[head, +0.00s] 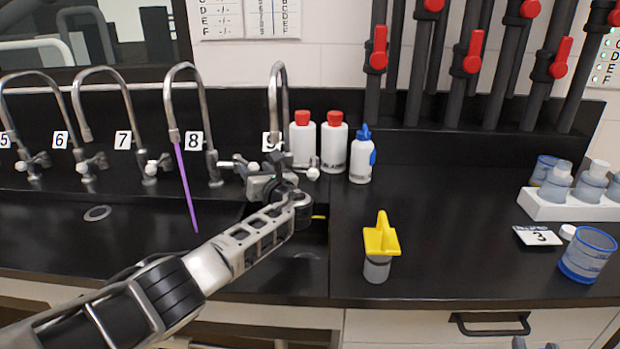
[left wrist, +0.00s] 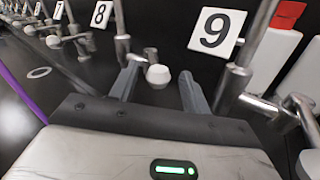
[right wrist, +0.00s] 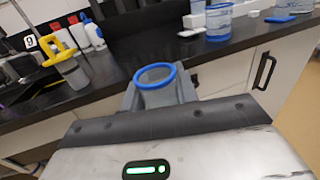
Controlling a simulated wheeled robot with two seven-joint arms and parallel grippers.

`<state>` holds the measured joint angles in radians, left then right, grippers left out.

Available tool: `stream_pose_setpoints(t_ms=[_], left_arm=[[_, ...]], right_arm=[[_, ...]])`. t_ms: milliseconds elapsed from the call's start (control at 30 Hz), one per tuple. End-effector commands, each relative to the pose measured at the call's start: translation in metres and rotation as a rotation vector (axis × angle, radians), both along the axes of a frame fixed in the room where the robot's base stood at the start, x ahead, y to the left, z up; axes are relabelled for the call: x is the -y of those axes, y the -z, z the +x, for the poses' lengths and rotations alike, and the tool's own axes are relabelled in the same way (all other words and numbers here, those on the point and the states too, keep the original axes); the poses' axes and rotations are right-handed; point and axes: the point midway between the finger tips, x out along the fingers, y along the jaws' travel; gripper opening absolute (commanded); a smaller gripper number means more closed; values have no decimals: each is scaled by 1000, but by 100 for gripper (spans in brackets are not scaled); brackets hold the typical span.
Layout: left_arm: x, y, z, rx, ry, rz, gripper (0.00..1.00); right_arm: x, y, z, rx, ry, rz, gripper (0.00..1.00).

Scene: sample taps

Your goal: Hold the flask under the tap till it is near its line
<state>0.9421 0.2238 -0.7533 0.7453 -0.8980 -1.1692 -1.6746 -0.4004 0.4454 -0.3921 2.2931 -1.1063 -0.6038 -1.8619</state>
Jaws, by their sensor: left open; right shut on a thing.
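My left gripper (head: 262,184) is at the valve between signs 8 and 9. In the left wrist view its fingers are apart, with a white tap knob (left wrist: 158,76) showing between them; contact cannot be told. A thin purple stream (head: 186,188) runs from the spout of tap 8 (head: 168,105) down into the sink. My right gripper (right wrist: 160,98) is shut on a grey, clear-walled vessel with a blue rim (right wrist: 158,84), probably the flask. It is held in front of the counter, away from the tap. Its line and contents cannot be made out.
A yellow-handled grey jar (head: 377,268) stands on the counter right of the sink. White bottles (head: 333,148) stand behind it. A blue-rimmed beaker (head: 588,255), a sign 3 (head: 538,236) and a white rack (head: 570,208) are at the right.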

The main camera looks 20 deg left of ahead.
Motion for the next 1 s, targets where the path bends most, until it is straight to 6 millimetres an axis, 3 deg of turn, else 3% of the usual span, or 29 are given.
stream_pose_setpoints(t_ms=[300,500,1000], left_arm=[[52,0,-42,0,6,-3,47],[74,0,-61,1,3,-2,47],[80,-1,-66,1,2,-2,47]], right_arm=[[0,-10,0,0,0,0,0],[0,-10,0,0,0,0,0],[0,-10,0,0,0,0,0]])
